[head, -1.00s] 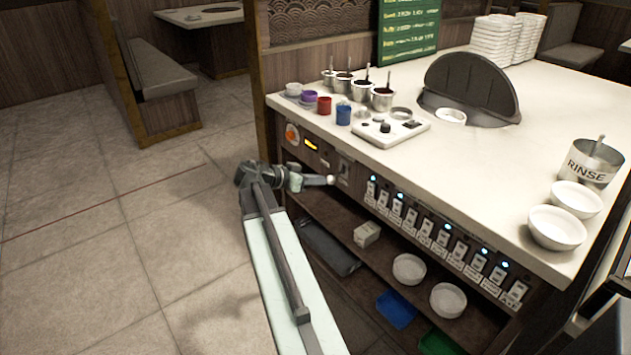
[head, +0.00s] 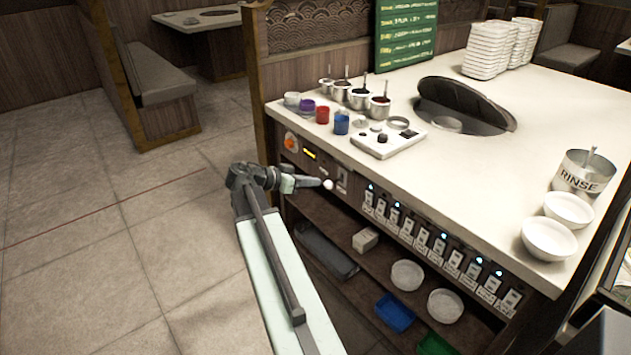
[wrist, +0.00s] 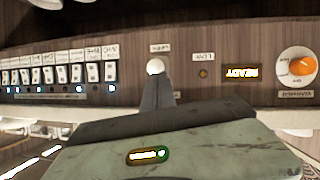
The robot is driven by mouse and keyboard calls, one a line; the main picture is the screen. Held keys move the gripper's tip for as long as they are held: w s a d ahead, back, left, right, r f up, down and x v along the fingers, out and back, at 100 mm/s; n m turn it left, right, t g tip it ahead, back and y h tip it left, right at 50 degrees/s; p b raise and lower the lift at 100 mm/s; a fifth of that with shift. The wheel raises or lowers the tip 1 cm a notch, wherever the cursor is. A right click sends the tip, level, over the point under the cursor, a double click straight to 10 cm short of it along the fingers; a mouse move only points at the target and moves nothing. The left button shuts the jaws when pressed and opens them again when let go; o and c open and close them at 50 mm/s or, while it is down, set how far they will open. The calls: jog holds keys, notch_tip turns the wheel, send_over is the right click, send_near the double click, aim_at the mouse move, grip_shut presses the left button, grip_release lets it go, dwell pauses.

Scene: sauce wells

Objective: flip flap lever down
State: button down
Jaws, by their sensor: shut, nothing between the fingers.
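The flap lever shows as a white ball knob (head: 328,184) on the counter's front panel, right of the lit display. In the wrist view the same knob (wrist: 155,67) sits just beyond my fingertips. My gripper (head: 315,182) is shut and empty, close against the knob; in the wrist view its dark fingers (wrist: 157,92) overlap the lever below the knob. I cannot tell whether they touch. The lever's stem is mostly hidden, so its tilt is unclear. The dark round flap (head: 465,98) leans over an opening in the countertop, with a white bowl (head: 447,125) in the opening.
A row of labelled switches (head: 440,245) runs right of the lever, some with blue lights. An orange knob (head: 291,142) and a lit display (head: 310,154) are left of it. Shelves with bowls (head: 407,275) lie below. The floor (head: 110,250) at left is clear.

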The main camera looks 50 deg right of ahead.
jog(key=f+p+v, duration=0.1)
jog(key=v, duration=0.8)
jog(key=shift+w+a+p, duration=0.3)
jog(key=shift+a+p, duration=0.05)
jog(key=shift+a, duration=0.3)
jog(key=shift+f, duration=0.1)
jog(key=w+a+f+n+t+y, duration=0.1)
jog(key=a+f+n+y, duration=0.3)
jog(key=a, duration=0.9)
jog(key=w+a+f+n+t+y, duration=0.2)
jog(key=a+f+n+y, duration=0.2)
jog(key=a+n, duration=0.5)
jog(key=w+a+f+n+t+y, duration=0.1)
jog(key=a+f+n+y, duration=0.3)
jog(key=a, duration=1.5)
notch_tip(320, 180, down, 2)
jog(key=n+t, duration=0.1)
jog(key=n, duration=0.2)
jog(key=shift+w, duration=0.4)
jog(key=shift+f, duration=0.1)
